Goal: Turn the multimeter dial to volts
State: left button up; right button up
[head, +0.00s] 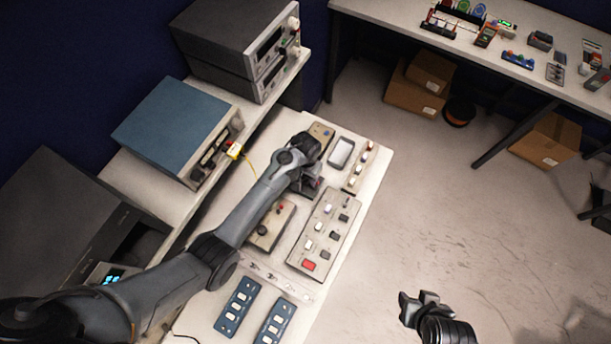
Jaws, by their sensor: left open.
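My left gripper (312,184) is open and points down over the near bench, between several control boxes. Just beyond its wrist is a small tan-yellow device (321,132), partly hidden by my arm; I cannot tell for sure that it is the multimeter. A beige box with a dark round knob and red spots (271,226) lies beside my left forearm, partly covered by it. No dial marking is readable. My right gripper (420,299) hangs over the floor at the lower right, away from the bench; its jaw opening is unclear.
A button panel (325,233) with a red button lies right of the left gripper. Blue switch boxes (237,307) sit nearer. Instruments (172,130) stand on the raised shelf at left. A far bench (385,12) holds small devices; cartons (415,92) lie beneath. The middle floor is clear.

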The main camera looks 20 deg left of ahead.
pick_arm(q)
jog(key=shift+f, duration=0.4)
grip_shut()
jog(key=shift+r+m+p, duration=0.15)
jog(key=shift+m+p, duration=0.8)
jog(key=shift+m, duration=0.05)
jog(key=shift+m+p, duration=0.5)
jog(key=shift+m, duration=0.3)
jog(key=m+p, duration=0.1)
jog(key=m, duration=0.1)
jog(key=shift+m, duration=0.3)
jog(key=shift+m+p, duration=0.4)
jog(key=shift+m, duration=0.8)
